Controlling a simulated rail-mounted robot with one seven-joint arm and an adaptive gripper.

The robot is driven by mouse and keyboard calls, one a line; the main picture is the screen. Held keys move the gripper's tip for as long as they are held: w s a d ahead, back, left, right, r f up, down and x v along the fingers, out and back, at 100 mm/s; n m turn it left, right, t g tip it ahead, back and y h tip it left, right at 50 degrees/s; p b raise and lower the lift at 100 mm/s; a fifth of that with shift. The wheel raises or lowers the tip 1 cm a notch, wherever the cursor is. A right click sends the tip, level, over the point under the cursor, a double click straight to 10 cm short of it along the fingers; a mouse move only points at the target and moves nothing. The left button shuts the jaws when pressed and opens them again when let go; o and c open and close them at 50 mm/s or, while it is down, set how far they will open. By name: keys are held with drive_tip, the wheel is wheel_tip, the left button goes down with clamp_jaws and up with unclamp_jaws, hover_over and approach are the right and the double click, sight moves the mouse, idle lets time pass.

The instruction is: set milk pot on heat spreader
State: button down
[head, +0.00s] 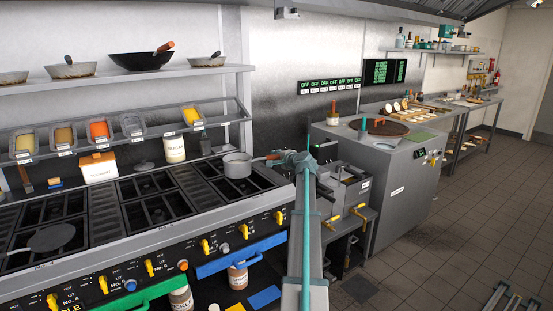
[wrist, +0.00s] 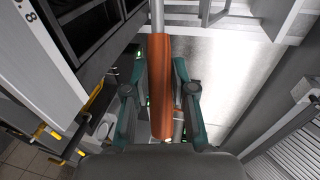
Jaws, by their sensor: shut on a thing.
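The milk pot (head: 237,165) is a small grey saucepan over the right-hand burners in the head view. Its brown handle (head: 273,157) points right to my gripper (head: 287,160). In the wrist view, the orange-brown handle (wrist: 161,90) lies between the two teal fingers of my gripper (wrist: 161,68), which is shut on it. The pot looks upright; I cannot tell whether it touches the grate. A flat grey disc with a short handle, apparently the heat spreader (head: 51,238), lies on the left burner grate, well left of the pot. Its top is bare.
The black burner grates (head: 155,208) between disc and pot are clear. A rail of food tins (head: 98,131) and a shelf with pans (head: 150,61) run behind the range. A white box (head: 97,168) stands at the back. Fryer baskets (head: 345,185) are right of my arm.

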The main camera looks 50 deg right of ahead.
drive_tip(key=shift+r+p, duration=0.9)
drive_tip(key=shift+r, duration=1.15)
drive_tip(key=shift+w, duration=0.1)
